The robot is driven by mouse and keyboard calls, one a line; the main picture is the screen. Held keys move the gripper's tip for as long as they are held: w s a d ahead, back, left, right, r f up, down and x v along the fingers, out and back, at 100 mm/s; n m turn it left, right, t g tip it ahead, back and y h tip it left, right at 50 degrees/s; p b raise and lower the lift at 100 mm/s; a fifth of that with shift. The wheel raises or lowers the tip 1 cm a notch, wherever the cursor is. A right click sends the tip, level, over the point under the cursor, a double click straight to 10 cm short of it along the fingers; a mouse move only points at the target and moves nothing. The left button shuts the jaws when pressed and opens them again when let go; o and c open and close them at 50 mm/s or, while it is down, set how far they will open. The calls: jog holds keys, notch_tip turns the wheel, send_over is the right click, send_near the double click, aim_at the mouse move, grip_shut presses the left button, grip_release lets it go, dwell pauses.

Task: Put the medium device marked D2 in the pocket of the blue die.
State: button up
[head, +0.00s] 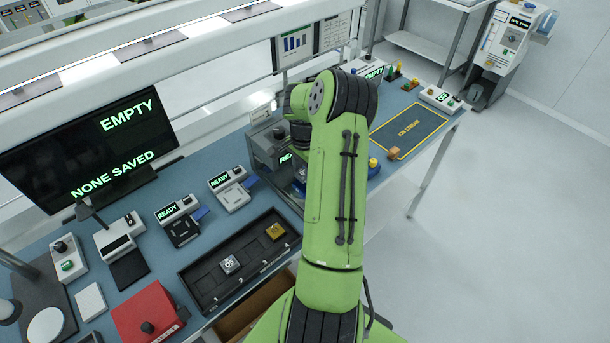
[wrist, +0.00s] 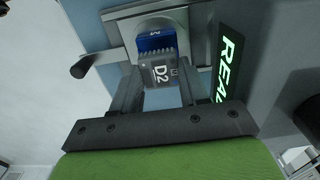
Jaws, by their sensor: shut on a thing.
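The medium device marked D2 (wrist: 162,72) is a grey finned block, seen in the wrist view between the fingers of my gripper (wrist: 157,90). My gripper is shut on it. The blue die (wrist: 154,43), marked M, shows just beyond the device, set in a pale metal holder (wrist: 122,28). The device covers the lower part of the die and hides its pocket. I cannot tell whether the two touch. In the head view my green arm hides the gripper and the device.
A handle with a dark knob (wrist: 80,70) sticks out left of the holder. A lit READY display (wrist: 229,62) stands close on the right. In the head view, a dark tray (head: 200,283) holds a grey device (head: 229,264) and a gold one (head: 275,231).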

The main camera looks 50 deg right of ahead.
notch_tip(320, 180, down, 3)
jog(key=shift+s+d, duration=0.15)
jog(key=shift+f, duration=0.1)
jog(key=shift+f, duration=0.2)
jog(key=o, duration=1)
